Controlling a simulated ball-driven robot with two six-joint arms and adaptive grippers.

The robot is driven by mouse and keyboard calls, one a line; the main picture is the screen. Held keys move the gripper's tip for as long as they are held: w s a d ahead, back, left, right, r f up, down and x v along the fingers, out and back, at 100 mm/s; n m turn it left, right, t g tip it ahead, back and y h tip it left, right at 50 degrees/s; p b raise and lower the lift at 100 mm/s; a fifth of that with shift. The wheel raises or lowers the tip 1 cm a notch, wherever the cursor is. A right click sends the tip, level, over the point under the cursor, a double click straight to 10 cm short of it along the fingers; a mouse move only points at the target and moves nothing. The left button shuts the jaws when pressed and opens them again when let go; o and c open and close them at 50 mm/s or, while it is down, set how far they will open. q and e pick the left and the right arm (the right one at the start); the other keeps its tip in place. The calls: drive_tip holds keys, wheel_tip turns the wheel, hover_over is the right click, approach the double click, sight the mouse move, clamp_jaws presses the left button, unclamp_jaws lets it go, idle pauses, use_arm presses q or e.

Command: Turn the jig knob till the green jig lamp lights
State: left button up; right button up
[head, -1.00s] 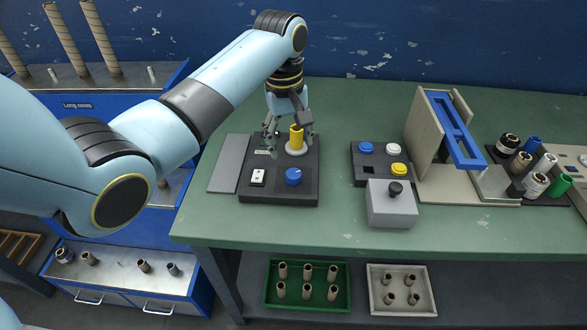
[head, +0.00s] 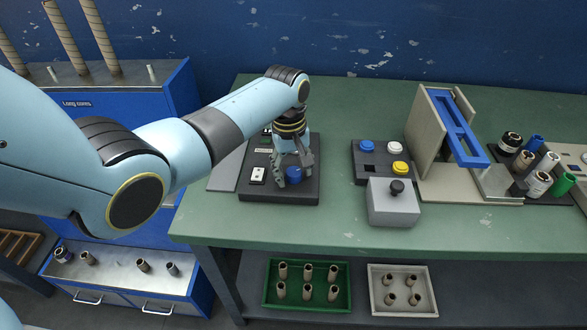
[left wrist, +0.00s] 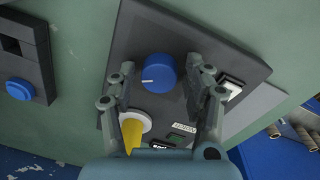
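The blue jig knob (head: 293,174) sits on the dark jig box (head: 305,194) on the green bench. In the left wrist view the blue knob (left wrist: 160,70) shows a white pointer mark toward the left. My left gripper (head: 294,178) is over the box, pointing down. In the left wrist view my left gripper (left wrist: 160,66) is open, with one finger on each side of the knob and gaps between. A small dark green patch (left wrist: 178,138) lies beside a white label; I cannot tell whether it is the lamp. No lit green lamp shows. My right gripper is out of view.
A yellow peg in a white ring (left wrist: 133,128) and a white switch (left wrist: 231,88) are on the same box. Right of it stand a button box (head: 366,171), a grey box with a black knob (head: 392,207) and a blue-framed stand (head: 455,125).

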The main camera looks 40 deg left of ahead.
use_arm(q)
drive_tip(key=c, duration=0.9)
drive_tip(key=shift+o, duration=0.2)
drive_tip(key=shift+r+m+p, duration=0.2)
drive_tip(key=shift+m+p, duration=0.7)
drive_tip(key=shift+m, duration=0.3)
drive_tip(key=m+p, duration=0.1)
drive_tip(key=m, duration=0.1)
drive_tip(key=shift+m, duration=0.4)
drive_tip(key=m+p, duration=0.1)
drive_tip(key=m, duration=0.2)
drive_tip(key=shift+w+a+f, duration=0.1)
drive_tip(key=shift+m+g, duration=0.3)
drive_tip(key=shift+m, duration=1.4)
drive_tip(key=shift+p, duration=0.3)
